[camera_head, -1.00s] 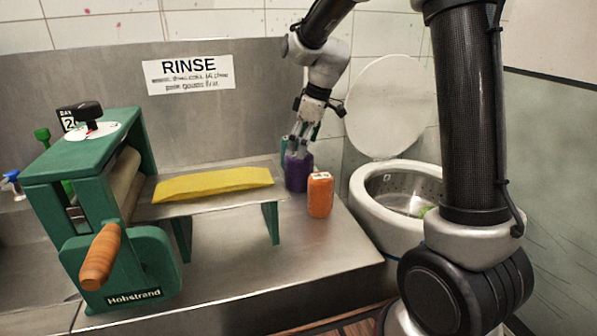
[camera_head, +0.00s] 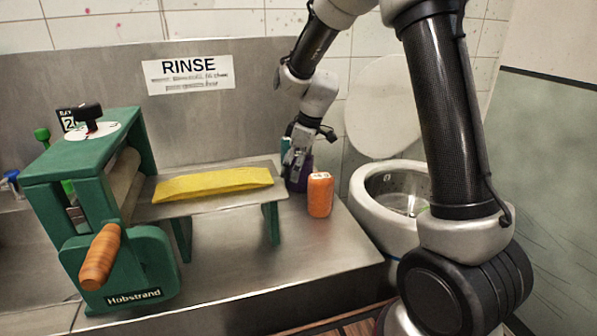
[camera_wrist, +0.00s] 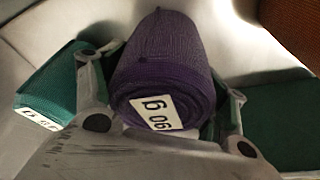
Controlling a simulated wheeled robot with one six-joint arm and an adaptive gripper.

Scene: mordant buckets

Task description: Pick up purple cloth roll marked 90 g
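The purple cloth roll (camera_head: 303,182) stands on the steel counter near the back, behind and left of an orange roll. In the wrist view the purple roll (camera_wrist: 165,70) lies between my two fingers, its "90 g" label showing upside down. My gripper (camera_head: 294,168) covers part of the roll in the head view. In the wrist view my gripper (camera_wrist: 165,105) is open, with one finger on each side of the roll. Slim gaps seem to show beside it, though contact is hard to judge.
A teal roll (camera_wrist: 50,85) sits close by my left finger. An orange roll (camera_head: 320,195) stands just front right. A green wringer (camera_head: 120,215) with a yellow cloth (camera_head: 214,184) on its shelf is at left. A white bowl (camera_head: 385,215) is at right.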

